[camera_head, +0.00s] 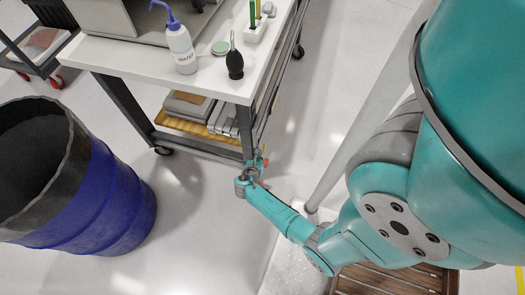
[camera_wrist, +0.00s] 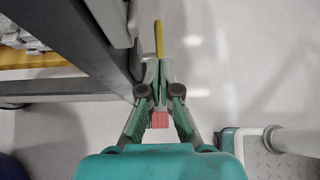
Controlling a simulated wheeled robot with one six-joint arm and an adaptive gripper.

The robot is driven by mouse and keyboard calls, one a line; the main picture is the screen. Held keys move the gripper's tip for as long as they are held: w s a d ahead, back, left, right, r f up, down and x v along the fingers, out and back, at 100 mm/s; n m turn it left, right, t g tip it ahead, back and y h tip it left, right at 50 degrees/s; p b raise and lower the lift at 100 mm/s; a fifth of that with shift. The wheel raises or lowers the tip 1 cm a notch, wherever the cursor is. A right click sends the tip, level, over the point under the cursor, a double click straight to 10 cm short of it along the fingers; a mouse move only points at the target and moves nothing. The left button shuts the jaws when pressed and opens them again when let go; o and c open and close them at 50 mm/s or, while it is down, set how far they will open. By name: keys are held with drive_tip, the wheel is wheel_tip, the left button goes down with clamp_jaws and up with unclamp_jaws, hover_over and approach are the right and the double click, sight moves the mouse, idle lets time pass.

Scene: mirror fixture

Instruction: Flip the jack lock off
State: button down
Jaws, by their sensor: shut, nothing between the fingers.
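My gripper (camera_wrist: 159,75) is shut, its fingertips together beside the dark leg of the white workbench. In the head view my gripper (camera_head: 260,160) is small, low beside the bench's front right leg. A thin yellow bar (camera_wrist: 159,38) appears just beyond the fingertips in the wrist view; I cannot tell whether it touches them. A red block (camera_wrist: 160,119) shows between the finger linkages, farther below. A bit of red (camera_head: 262,182) also shows by the gripper in the head view. I cannot tell which of these parts is the jack lock or how it is set.
The white workbench (camera_head: 120,58) holds a wash bottle (camera_head: 181,50) and a black blower (camera_head: 235,66). Its lower shelf carries grey boxes (camera_head: 188,104). A blue drum (camera_head: 110,205) stands at left. Open floor lies between the drum and my arm.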

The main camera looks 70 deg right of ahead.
sight(264, 147)
drive_tip(key=shift+w+d+f, duration=0.1)
drive_tip(key=shift+d+f, duration=0.1)
drive_tip(key=shift+d, duration=0.5)
drive_tip(key=shift+w+d+f, duration=0.1)
drive_tip(key=shift+d+f, duration=0.15)
drive_tip(key=shift+d, duration=0.45)
drive_tip(key=shift+d+f, duration=0.2)
drive_tip(key=shift+d, duration=0.5)
drive_tip(key=shift+d+r, duration=0.1)
drive_tip(key=shift+d, duration=0.3)
drive_tip(key=shift+a, duration=0.1)
drive_tip(key=shift+a+f, duration=0.3)
drive_tip(key=shift+a, duration=0.4)
